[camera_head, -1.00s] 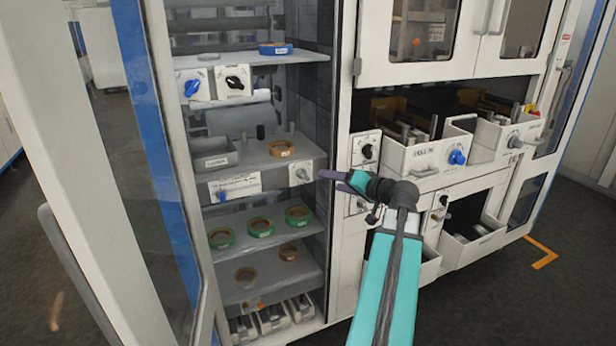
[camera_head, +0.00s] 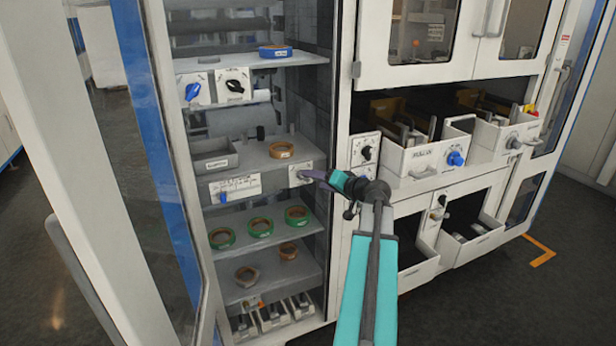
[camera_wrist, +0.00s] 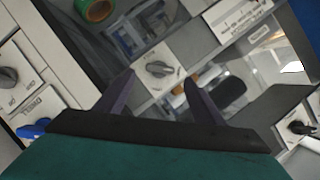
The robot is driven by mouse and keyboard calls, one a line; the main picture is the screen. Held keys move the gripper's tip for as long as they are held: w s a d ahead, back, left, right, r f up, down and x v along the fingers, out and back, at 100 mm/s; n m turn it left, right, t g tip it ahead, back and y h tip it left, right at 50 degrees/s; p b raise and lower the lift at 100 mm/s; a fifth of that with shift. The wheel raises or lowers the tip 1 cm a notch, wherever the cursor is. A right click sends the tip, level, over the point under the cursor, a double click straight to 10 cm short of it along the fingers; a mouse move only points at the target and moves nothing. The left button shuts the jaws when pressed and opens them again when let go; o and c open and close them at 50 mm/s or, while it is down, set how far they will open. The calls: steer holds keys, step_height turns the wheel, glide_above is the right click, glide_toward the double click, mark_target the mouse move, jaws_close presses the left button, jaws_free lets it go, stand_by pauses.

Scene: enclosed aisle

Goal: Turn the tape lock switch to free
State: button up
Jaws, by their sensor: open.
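A grey rotary knob on a white plate (camera_head: 294,168) sits at the right front of the middle shelf in the open cabinet. In the wrist view the grey knob (camera_wrist: 160,69) lies ahead, in line with the gap between my fingertips. Its lettering is too small to read, so I cannot confirm it is the tape lock switch. My gripper (camera_head: 312,174) is open and empty, its purple fingers close to the plate. The wrist view shows my gripper (camera_wrist: 159,78) with one finger on each side of the knob's line; contact is not visible.
A blue-handled switch panel (camera_head: 235,188) is left on the same shelf edge, with an orange tape roll (camera_head: 281,150) above. Green tape rolls (camera_head: 260,227) lie on the shelf below. The glass door (camera_head: 165,170) stands left; drawers with knobs (camera_head: 455,158) are right.

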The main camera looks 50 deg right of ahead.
steer(key=shift+p+x, duration=0.8)
steer(key=shift+x, duration=2.15)
steer(key=c, duration=1.1)
